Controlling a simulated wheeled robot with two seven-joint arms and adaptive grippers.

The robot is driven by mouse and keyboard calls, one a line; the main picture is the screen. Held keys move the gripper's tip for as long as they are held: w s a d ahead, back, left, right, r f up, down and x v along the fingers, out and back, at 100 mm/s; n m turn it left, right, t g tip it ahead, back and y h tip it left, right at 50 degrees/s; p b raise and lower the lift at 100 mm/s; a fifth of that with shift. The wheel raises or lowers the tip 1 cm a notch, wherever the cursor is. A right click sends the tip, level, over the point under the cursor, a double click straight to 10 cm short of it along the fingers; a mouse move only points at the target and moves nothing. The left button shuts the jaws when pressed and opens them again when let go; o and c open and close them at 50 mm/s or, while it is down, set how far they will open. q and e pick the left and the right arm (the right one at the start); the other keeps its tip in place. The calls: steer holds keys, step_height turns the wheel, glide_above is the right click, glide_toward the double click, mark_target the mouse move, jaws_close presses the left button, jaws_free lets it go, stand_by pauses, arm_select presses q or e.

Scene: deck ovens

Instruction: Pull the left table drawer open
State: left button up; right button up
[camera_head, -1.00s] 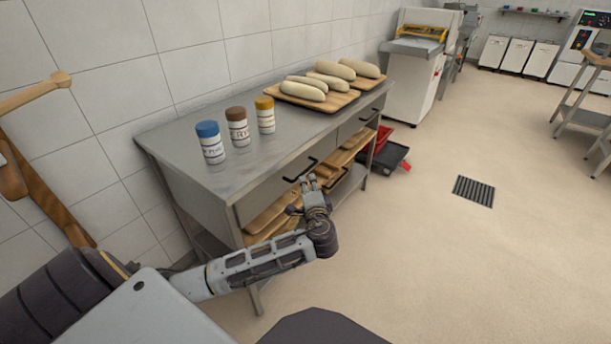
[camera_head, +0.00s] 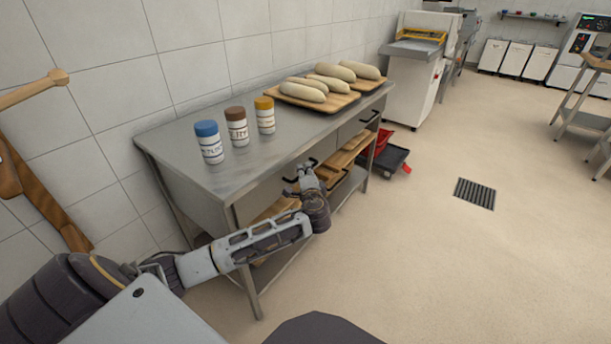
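The grey metal table (camera_head: 190,150) stands against the tiled wall. Its left drawer (camera_head: 256,197) is in the near part of the front and looks closed, flush with the frame. A dark bar handle (camera_head: 315,162) is on that drawer, partly hidden by my gripper. My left gripper (camera_head: 304,170) is at the handle, its fingers overlapping the handle's middle. Whether the fingers are closed around the bar is too small to tell. The right drawer (camera_head: 350,127) is farther along, with its own dark handle (camera_head: 370,117). My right gripper is not in view.
Three lidded jars (camera_head: 237,127) stand on the tabletop, with loaves on wooden boards (camera_head: 318,104) behind them. Wooden trays (camera_head: 345,158) fill the shelf below the drawers. The floor to the right is clear, with a drain grate (camera_head: 474,193).

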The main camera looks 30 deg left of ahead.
arm_select(q)
jaws_close()
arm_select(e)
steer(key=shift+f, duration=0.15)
arm_select(q)
steer(key=shift+d, duration=0.1)
